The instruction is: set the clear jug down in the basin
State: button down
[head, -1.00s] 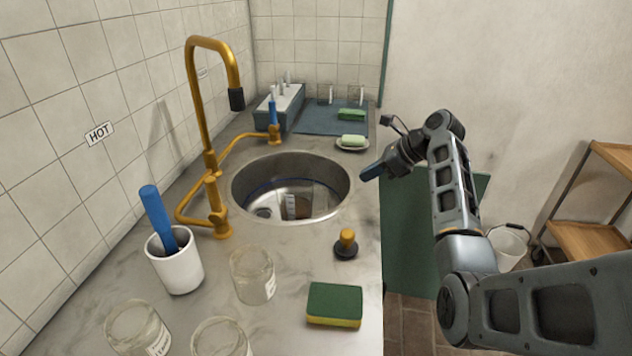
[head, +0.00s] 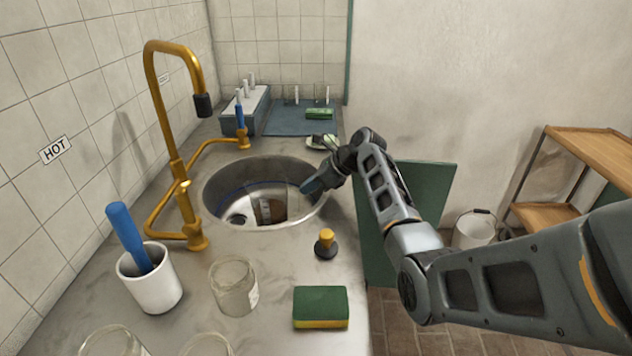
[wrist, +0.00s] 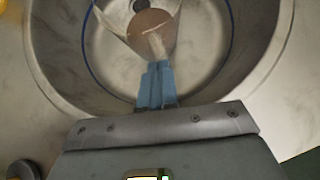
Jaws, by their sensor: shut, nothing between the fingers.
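The round steel basin (head: 222,190) is sunk in the counter and also shows in the wrist view (wrist: 60,45). A see-through vessel with a brown patch (head: 272,209), which looks like the clear jug, is inside the basin. In the wrist view its clear sides flare around a brown round area (wrist: 150,22); whether it stands or leans is hard to tell. My gripper (head: 306,189) is over the basin's right side. Its blue fingers (wrist: 157,66) are together and empty, pointing towards the jug. In the wrist view the fingertips overlap the jug's near edge; contact cannot be told.
A brass tap (head: 180,165) rises left of the basin. A stopper with a yellow knob (head: 326,242), a green sponge (head: 321,306), a glass jar (head: 234,287) and a white cup (head: 152,280) stand in front. A soap dish (head: 318,143) lies behind.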

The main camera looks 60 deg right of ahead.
dwell(0.3)
jog(key=shift+w+a+p, duration=0.2)
jog(key=shift+w+p, duration=0.2)
jog(key=shift+w, duration=0.15)
jog(key=shift+w+a+p, duration=0.15)
jog(key=shift+w+p, duration=0.25)
jog(key=shift+w, duration=0.15)
jog(key=shift+s, duration=0.1)
